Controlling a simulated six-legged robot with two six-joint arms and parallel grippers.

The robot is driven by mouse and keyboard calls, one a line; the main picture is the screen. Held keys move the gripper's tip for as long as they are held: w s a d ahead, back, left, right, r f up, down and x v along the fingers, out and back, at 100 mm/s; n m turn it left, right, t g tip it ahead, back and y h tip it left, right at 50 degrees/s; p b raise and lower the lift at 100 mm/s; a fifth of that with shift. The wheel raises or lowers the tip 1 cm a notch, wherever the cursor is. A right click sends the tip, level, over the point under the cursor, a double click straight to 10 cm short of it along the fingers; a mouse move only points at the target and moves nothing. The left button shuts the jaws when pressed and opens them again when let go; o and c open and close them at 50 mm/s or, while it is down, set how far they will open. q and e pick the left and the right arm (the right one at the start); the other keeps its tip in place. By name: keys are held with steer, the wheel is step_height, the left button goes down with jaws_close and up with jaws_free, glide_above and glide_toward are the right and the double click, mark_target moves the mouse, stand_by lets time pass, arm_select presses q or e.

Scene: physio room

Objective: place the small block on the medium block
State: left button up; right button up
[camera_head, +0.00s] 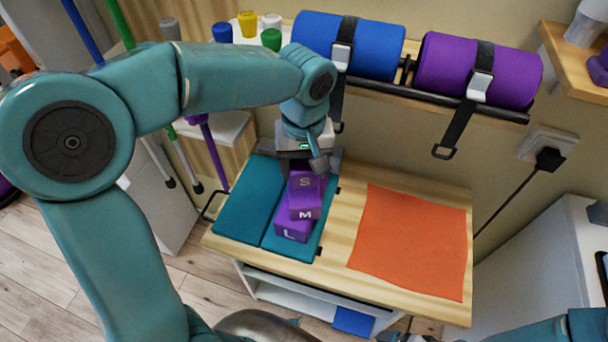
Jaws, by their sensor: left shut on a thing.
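Three purple blocks marked with letters form a stepped pile on the teal mat (245,207). The large block (289,230), marked L, is lowest and nearest. The medium block (305,206), marked M, rests on it, shifted and turned. The small block (304,183), marked S, is at the top, directly above the medium block; I cannot tell whether they touch. My left gripper (303,168) points down from above and is shut on the small block, hiding its upper part. Part of my right arm shows at the bottom right edge; its gripper (402,337) is barely visible.
The mat lies on a wooden table (340,240) beside an orange cloth (412,240). A blue roll (350,42) and a purple roll (465,70) hang on a wall rack behind, with straps dangling. Coloured poles stand to the left.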

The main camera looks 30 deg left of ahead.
arm_select(q)
step_height(320, 180, down, 4)
steer(key=shift+r, duration=0.2)
steer(key=shift+w+a+f, duration=0.1)
steer(key=shift+w+f, duration=0.1)
steer(key=shift+f, duration=0.1)
steer(key=shift+s, duration=0.1)
steer(key=shift+f, duration=0.15)
steer(key=o, duration=1.2)
steer(key=shift+c, duration=0.2)
